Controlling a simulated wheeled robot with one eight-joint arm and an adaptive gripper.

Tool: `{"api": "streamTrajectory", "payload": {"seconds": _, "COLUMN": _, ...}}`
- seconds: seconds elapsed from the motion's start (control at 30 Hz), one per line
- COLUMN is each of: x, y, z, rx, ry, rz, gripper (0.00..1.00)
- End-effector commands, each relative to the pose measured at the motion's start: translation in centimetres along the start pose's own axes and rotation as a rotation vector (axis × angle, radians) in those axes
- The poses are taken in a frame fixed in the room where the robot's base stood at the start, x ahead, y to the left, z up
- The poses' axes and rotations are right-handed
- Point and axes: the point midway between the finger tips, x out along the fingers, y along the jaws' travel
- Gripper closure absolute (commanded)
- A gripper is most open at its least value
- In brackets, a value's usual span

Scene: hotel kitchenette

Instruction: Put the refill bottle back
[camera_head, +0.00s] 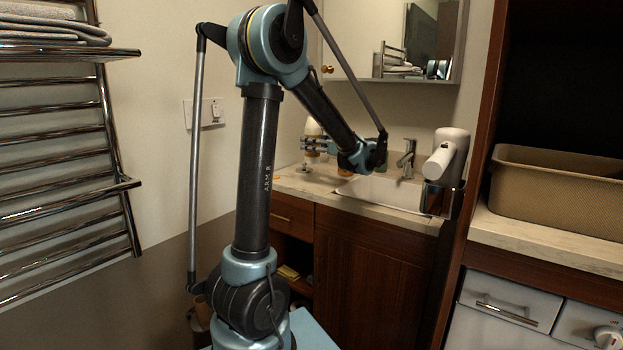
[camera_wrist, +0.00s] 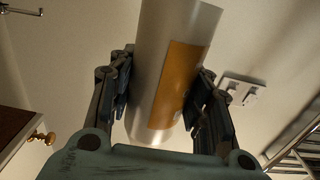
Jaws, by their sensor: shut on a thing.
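The refill bottle (camera_wrist: 152,75), whitish with an orange-brown label, sits between the two dark fingers of my gripper (camera_wrist: 160,98) in the wrist view. My gripper is shut on it, and one end of the bottle runs out of the picture. In the head view my gripper (camera_head: 316,145) is at the left part of the washbasin counter (camera_head: 290,183). The bottle's white upper part (camera_head: 313,128) shows above the fingers there. It looks roughly upright. Its lower part is partly hidden, and I cannot tell whether its base touches the counter.
A white basin (camera_head: 385,193) with a chrome tap (camera_head: 407,158) lies right of my gripper. A white hairdryer (camera_head: 446,155) hangs at the counter's right end. A mirror cabinet (camera_head: 395,40) is above. A towel rack (camera_head: 60,150) is at left, a woven basket (camera_head: 560,190) at right.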

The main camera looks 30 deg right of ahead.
Motion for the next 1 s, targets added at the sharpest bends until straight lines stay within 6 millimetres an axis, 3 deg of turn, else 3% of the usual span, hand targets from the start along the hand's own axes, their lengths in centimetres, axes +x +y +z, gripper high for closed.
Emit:
{"api": "streamTrajectory", "payload": {"seconds": 0.2, "x": 0.0, "y": 0.1, "z": 3.4, "rx": 0.0, "ry": 0.0, "rz": 0.0, "gripper": 0.83}}
{"api": "streamTrajectory", "payload": {"seconds": 0.47, "x": 0.0, "y": 0.1, "z": 5.3, "rx": 0.0, "ry": 0.0, "rz": 0.0, "gripper": 0.83}}
{"api": "streamTrajectory", "payload": {"seconds": 0.7, "x": 0.0, "y": 0.1, "z": 8.2, "rx": 0.0, "ry": 0.0, "rz": 0.0, "gripper": 0.83}}
{"api": "streamTrajectory", "payload": {"seconds": 1.0, "x": 0.0, "y": 0.0, "z": 8.7, "rx": 0.0, "ry": 0.0, "rz": 0.0, "gripper": 0.83}}
